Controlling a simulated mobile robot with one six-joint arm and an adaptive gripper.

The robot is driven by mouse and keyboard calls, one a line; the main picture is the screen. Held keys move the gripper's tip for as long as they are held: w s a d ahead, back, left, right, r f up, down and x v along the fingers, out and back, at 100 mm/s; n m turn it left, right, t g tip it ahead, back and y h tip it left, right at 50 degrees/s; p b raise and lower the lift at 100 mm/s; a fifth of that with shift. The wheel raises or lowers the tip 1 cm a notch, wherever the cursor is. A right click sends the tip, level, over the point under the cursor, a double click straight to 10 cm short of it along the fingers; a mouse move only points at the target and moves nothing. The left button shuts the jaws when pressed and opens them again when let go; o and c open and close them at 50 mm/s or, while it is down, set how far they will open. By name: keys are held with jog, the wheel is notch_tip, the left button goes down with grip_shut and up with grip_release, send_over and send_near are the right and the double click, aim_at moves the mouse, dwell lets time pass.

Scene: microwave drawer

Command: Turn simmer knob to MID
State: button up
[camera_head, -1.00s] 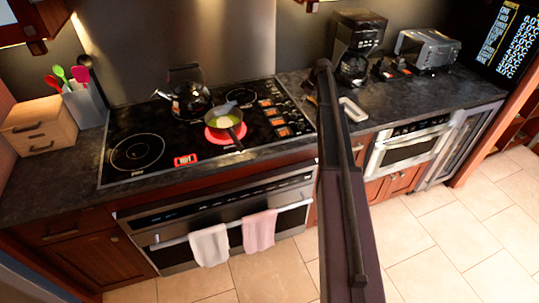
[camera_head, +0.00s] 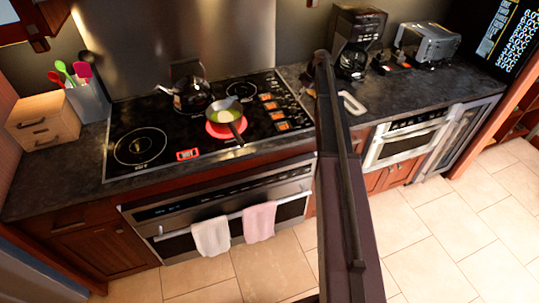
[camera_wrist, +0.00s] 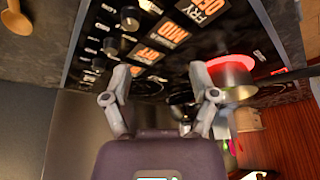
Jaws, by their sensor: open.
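The black glass cooktop (camera_head: 152,119) has a row of small knobs (camera_head: 290,91) along its right side, beside orange-lit labels (camera_head: 275,115). In the wrist view the knobs (camera_wrist: 130,17) run down the left, dark with silvery rims, next to orange labels (camera_wrist: 147,56); one label appears to read MID and one FRY. I cannot tell which knob is the simmer knob or where it points. My gripper (camera_wrist: 160,82) is open, its two grey fingers apart over the panel with nothing between them. The gripper does not show clearly in the head view.
A pan (camera_head: 222,112) sits on a glowing red burner, its handle toward the front. A kettle (camera_head: 190,93) stands behind it. A wooden spoon (camera_wrist: 17,18) lies on the counter.

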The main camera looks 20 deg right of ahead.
jog(key=s+a+f+m+g+h+b, duration=0.1)
jog(key=s+a+f+m+b, duration=0.1)
jog(key=s+a, duration=0.8)
jog(key=s+a+f+m+g+b, duration=0.1)
jog(key=s+a+f+m+b, duration=0.2)
jog(key=s+a, duration=0.8)
notch_tip(320, 180, down, 4)
jog(key=b, duration=0.2)
jog(key=shift+h+b, duration=0.3)
jog(key=shift+h, duration=0.1)
jog(key=shift+s, duration=0.1)
jog(key=s+a+m+h, duration=0.1)
jog(key=s+a+m, duration=0.2)
jog(key=s, duration=1.1)
jog(key=a, duration=0.3)
jog(key=shift+s+a+m+g, duration=0.15)
jog(key=shift+a+m+g, duration=0.15)
jog(key=shift+a+g, duration=0.1)
